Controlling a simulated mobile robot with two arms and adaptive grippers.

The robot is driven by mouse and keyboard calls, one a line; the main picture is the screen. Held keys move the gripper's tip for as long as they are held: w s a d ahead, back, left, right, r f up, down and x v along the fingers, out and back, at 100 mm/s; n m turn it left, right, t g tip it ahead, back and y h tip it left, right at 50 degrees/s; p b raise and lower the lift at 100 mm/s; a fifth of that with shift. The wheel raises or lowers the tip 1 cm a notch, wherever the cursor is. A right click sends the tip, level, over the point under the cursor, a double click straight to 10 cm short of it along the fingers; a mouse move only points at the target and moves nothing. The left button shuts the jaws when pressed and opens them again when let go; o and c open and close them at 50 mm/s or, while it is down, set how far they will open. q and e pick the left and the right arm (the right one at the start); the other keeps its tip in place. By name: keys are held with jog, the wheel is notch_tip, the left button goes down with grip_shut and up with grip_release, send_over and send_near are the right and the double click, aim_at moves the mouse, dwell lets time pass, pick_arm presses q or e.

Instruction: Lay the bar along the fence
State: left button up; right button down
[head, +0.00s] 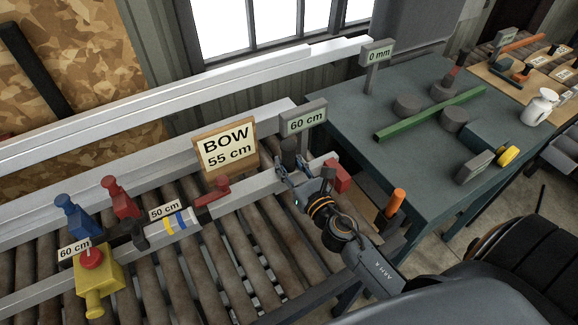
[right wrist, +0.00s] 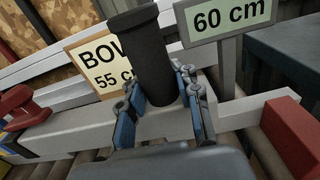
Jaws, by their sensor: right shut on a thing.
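A long pale grey bar (head: 258,187) lies across the rollers. Long pale rails run behind the bar; the nearer one (head: 270,118) looks like the fence, with a visible gap between. My left gripper is not in view.
A "BOW 55 cm" sign (head: 226,147) and a "60 cm" sign (head: 303,119) stand behind the bar. Red (head: 122,198) and blue (head: 75,217) clamps and a yellow block (head: 98,280) are at left. A blue-grey table (head: 345,110) at right carries a green bar (head: 430,112).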

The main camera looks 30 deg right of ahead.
jog(key=shift+s+f+b, duration=0.2)
jog(key=shift+f+b, duration=0.15)
jog(key=shift+b, duration=0.15)
jog(key=shift+w+f+b, duration=0.1)
jog(key=shift+f+b, duration=0.75)
jog(key=shift+f, duration=0.1)
jog(key=shift+f+b, duration=2.75)
jog(key=shift+d, duration=1.4)
jog(key=shift+w+d+b, duration=0.1)
jog(key=shift+d+b, duration=0.45)
jog(key=shift+d, duration=2.05)
jog(key=c, duration=0.8)
grip_release()
jog(key=shift+c, duration=0.2)
jog(key=shift+f, duration=0.2)
jog(key=shift+s, duration=0.65)
jog(key=s, duration=1)
jog(key=shift+s+d+r, duration=0.2)
jog(key=shift+s+d, duration=0.05)
jog(key=shift+s, duration=0.15)
